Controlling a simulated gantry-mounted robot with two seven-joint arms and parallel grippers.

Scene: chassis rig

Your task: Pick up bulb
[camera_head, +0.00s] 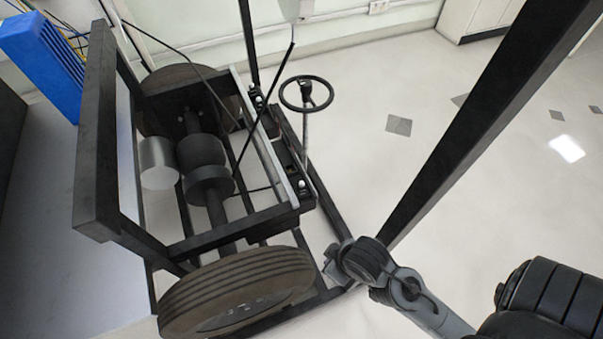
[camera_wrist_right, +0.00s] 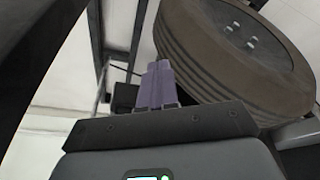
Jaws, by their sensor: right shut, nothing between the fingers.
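A small whitish tip that looks like a bulb (camera_head: 301,184) sits on a dark holder at the near end of the chassis crossbar in the head view. A similar small light spot (camera_head: 258,101) shows at the bar's far end. My right gripper (camera_head: 334,264) is low beside the near wheel, apart from the bulb and below it in the picture. In the wrist view its fingers (camera_wrist_right: 158,82) are together with nothing between them. I cannot make out a bulb in the wrist view. My left gripper is not in view.
The near wheel (camera_head: 235,290) stands close to my right gripper and also fills the upper right of the wrist view (camera_wrist_right: 225,60). A steering wheel (camera_head: 306,93) rises beyond the crossbar. A black post (camera_head: 470,125) slants across the right. Open floor (camera_head: 450,200) lies right of the chassis.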

